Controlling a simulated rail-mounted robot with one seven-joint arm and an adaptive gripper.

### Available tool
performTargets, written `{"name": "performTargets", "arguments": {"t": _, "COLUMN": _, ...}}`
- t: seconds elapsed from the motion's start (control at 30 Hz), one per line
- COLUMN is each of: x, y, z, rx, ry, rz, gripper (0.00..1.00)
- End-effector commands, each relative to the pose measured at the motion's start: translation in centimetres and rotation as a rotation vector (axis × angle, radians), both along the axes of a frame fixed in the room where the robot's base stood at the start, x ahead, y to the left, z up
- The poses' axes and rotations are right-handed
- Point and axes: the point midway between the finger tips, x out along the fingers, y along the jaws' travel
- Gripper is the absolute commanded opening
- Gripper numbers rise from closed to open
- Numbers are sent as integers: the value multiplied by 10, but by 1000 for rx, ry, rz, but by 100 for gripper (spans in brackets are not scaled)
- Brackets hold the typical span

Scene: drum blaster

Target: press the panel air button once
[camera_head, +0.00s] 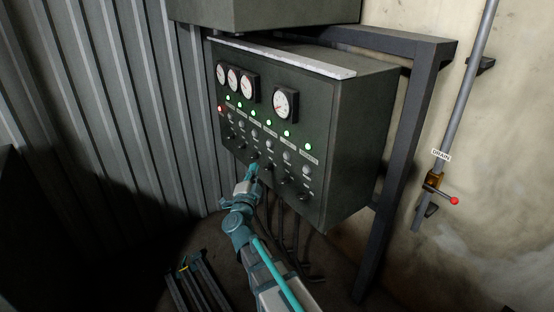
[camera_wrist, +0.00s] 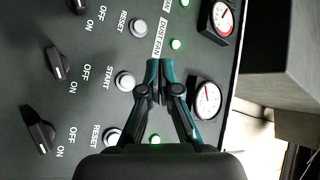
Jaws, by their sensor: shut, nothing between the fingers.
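The dark control panel (camera_head: 314,110) faces left in the head view, with rows of gauges, lamps, buttons and switches. My gripper (camera_head: 252,170) is shut and empty, low in front of its face. In the wrist view the gripper (camera_wrist: 160,82) points at the panel, just beside the round START button (camera_wrist: 125,81). Two RESET buttons (camera_wrist: 138,28) (camera_wrist: 112,136) sit either side of START. A DUST FAN label (camera_wrist: 159,38) is readable. No air label is readable; part of the label row is hidden behind my fingers. I cannot tell whether the fingertips touch the panel.
Rotary OFF/ON switches (camera_wrist: 57,62) line the panel beside the buttons. Green lamps (camera_wrist: 175,44) and gauges (camera_wrist: 207,100) lie on the other side. A dark metal frame (camera_head: 405,150) and a DRAIN valve with red knob (camera_head: 454,201) stand right. Cables (camera_head: 283,235) hang below the panel.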

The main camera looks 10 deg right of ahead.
Motion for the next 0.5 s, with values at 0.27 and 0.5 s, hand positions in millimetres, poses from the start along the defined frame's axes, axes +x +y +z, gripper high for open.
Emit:
{"name": "performTargets", "arguments": {"t": 0.27, "x": -3, "y": -5, "z": 2, "rx": -7, "ry": -11, "rz": -27, "gripper": 0}}
{"name": "performTargets", "arguments": {"t": 0.5, "x": -2, "y": -6, "z": 2, "rx": -7, "ry": -11, "rz": -27, "gripper": 0}}
